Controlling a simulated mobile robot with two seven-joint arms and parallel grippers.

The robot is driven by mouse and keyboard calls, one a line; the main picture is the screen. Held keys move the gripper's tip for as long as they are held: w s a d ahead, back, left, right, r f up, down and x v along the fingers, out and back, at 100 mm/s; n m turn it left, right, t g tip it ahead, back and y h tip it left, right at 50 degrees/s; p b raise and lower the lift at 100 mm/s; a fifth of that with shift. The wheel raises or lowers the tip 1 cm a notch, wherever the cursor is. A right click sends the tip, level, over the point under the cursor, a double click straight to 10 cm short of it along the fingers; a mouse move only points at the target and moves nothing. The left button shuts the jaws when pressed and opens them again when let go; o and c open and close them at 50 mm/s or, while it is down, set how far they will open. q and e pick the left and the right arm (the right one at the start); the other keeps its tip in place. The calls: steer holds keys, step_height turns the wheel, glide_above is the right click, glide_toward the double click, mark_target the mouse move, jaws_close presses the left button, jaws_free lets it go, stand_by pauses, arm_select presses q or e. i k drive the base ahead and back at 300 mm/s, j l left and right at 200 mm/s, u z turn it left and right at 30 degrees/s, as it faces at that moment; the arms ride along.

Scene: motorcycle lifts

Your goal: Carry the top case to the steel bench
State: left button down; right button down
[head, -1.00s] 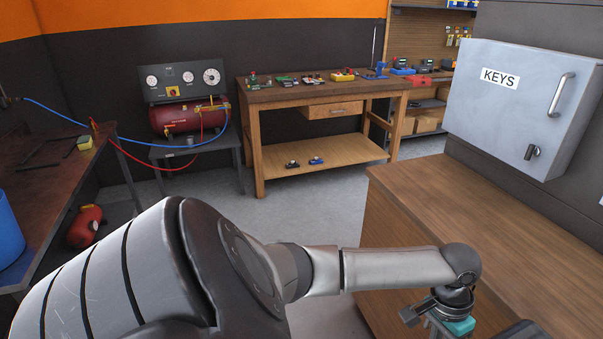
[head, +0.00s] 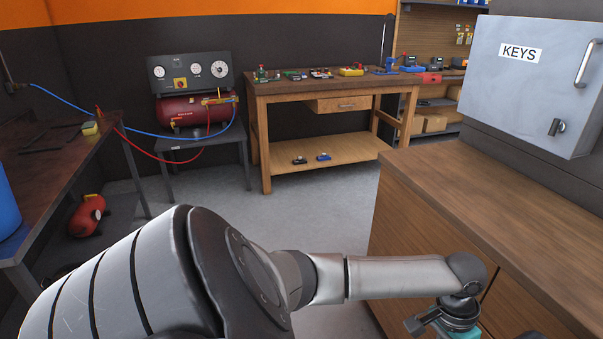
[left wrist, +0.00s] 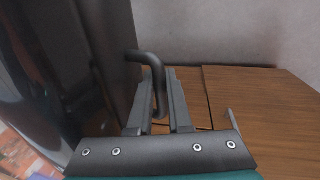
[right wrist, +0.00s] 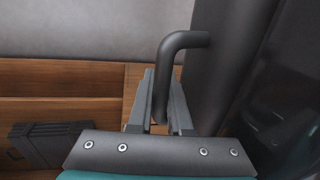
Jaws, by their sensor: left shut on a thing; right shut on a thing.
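The top case is a dark, glossy body at the left of the left wrist view (left wrist: 60,70) and at the right of the right wrist view (right wrist: 255,60). My left gripper (left wrist: 158,105) is shut on a black bar handle on one side of it. My right gripper (right wrist: 160,105) is shut on a similar handle on the other side. In the head view my left arm reaches across to its gripper (head: 440,322) at the bottom edge; the case cannot be made out there. A dark-topped bench with grey metal legs (head: 50,165), possibly the steel bench, stands at the left.
A wooden cabinet (head: 480,190) stands close on the right, under a grey KEYS box (head: 530,85). A wooden workbench (head: 300,92) and a red compressor (head: 190,108) on a small table stand at the back. Grey floor (head: 290,210) between them is clear.

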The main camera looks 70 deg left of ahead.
mark_target(34, 168)
steer(key=u, duration=2.15)
steer(key=i+u, duration=0.2)
steer(key=u, duration=0.35)
steer(key=i, duration=2.6)
